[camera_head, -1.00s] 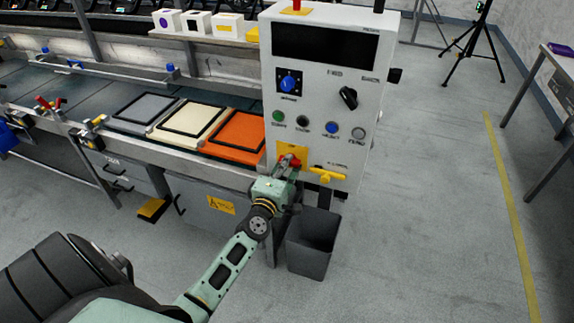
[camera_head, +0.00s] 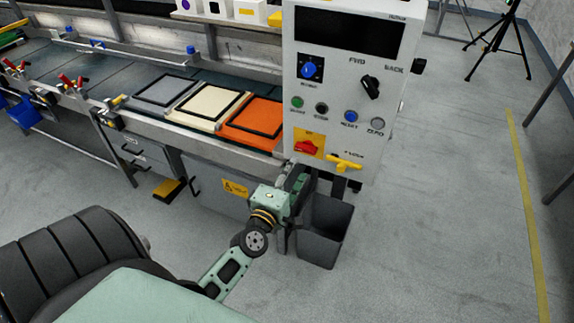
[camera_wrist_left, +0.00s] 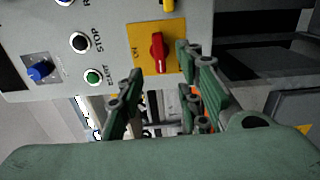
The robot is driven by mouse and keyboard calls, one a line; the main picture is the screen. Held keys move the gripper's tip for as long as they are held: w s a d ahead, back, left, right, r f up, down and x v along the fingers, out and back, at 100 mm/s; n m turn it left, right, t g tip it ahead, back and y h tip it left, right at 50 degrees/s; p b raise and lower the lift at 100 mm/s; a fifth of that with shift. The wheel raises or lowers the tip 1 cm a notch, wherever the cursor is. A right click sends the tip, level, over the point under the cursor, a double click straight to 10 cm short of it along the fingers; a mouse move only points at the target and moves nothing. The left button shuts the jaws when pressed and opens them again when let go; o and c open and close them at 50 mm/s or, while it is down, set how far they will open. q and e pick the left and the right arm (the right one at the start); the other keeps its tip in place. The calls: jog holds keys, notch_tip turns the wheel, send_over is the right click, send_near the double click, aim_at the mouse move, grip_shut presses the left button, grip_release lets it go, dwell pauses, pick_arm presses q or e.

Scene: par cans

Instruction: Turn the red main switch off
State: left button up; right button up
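The red main switch (camera_head: 307,147) sits on a yellow plate (camera_head: 300,138) low on the white control panel. Its handle lies roughly level across the plate. In the left wrist view the switch (camera_wrist_left: 157,52) shows whole, with its handle upright in that turned picture. My left gripper (camera_head: 299,174) is just below the plate, apart from the switch. In the left wrist view the fingers of the gripper (camera_wrist_left: 163,72) stand apart with nothing between them, so it is open. My right gripper is not in view.
A yellow handle (camera_head: 345,162) sticks out right of the switch. Above are several round buttons, a black knob (camera_head: 371,87) and a blue knob (camera_head: 310,69). A grey bin (camera_head: 325,232) stands below the panel. The conveyor with framed panels (camera_head: 253,124) is at left.

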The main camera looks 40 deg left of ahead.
pick_arm(q)
jog(key=shift+v, duration=1.75)
jog(key=s+d+f+m+g+h, duration=0.1)
jog(key=s+d+f+m+g, duration=0.3)
jog(key=f, duration=0.8)
jog(key=s+d+f+m+g+h, duration=0.25)
jog(key=s+f+m, duration=0.25)
jog(key=f, duration=0.6)
jog(key=s+d+f+m+g+h, duration=0.15)
jog(key=s+d+f+m, duration=0.3)
jog(key=f, duration=0.75)
jog(key=s+f+m+g, duration=0.4)
jog(key=s+f, duration=0.3)
jog(key=s, duration=0.6)
jog(key=s+f+m+g+y, duration=0.1)
jog(key=s+f+m+g, duration=0.3)
jog(key=s, duration=1)
notch_tip(320, 180, down, 3)
jog(key=shift+s+d+f+m+g, duration=0.1)
jog(key=shift+s+d+m+g, duration=0.2)
jog(key=shift+m, duration=0.65)
